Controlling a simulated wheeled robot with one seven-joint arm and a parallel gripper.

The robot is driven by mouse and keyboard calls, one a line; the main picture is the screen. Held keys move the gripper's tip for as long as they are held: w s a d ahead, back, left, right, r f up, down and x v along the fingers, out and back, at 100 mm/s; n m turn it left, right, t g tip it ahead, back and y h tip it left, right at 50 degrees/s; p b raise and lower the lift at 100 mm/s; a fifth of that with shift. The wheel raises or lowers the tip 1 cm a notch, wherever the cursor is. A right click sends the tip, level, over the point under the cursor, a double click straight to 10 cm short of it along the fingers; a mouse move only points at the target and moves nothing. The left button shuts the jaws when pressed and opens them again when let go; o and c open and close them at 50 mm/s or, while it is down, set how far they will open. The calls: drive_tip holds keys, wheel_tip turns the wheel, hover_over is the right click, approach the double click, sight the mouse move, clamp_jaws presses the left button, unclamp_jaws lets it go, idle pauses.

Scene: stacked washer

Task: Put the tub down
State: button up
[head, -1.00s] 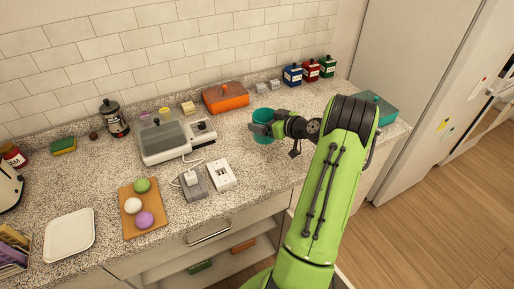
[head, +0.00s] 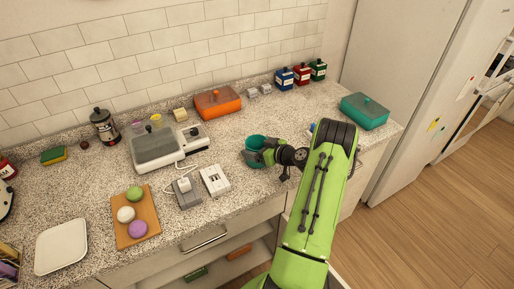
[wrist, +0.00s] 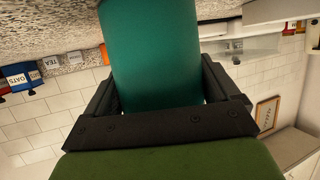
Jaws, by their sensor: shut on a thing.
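The tub (head: 253,143) is a teal, round, open-topped container over the right half of the speckled counter, right of the white twin-block device. My gripper (head: 258,155) is shut on it from the right side. In the wrist view the teal tub (wrist: 155,55) fills the middle, between the two dark fingers (wrist: 158,95). It looks about upright in the head view. Its base is partly hidden by the gripper, and I cannot tell whether it touches the counter (head: 235,125).
A white block device (head: 215,180) and a grey one (head: 186,192) sit left of the tub. An orange box (head: 217,102) and blue, red and green canisters (head: 302,74) stand behind. A teal lidded box (head: 365,111) is at right. Bare counter lies around the tub.

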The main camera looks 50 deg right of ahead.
drive_tip(key=o, duration=0.8)
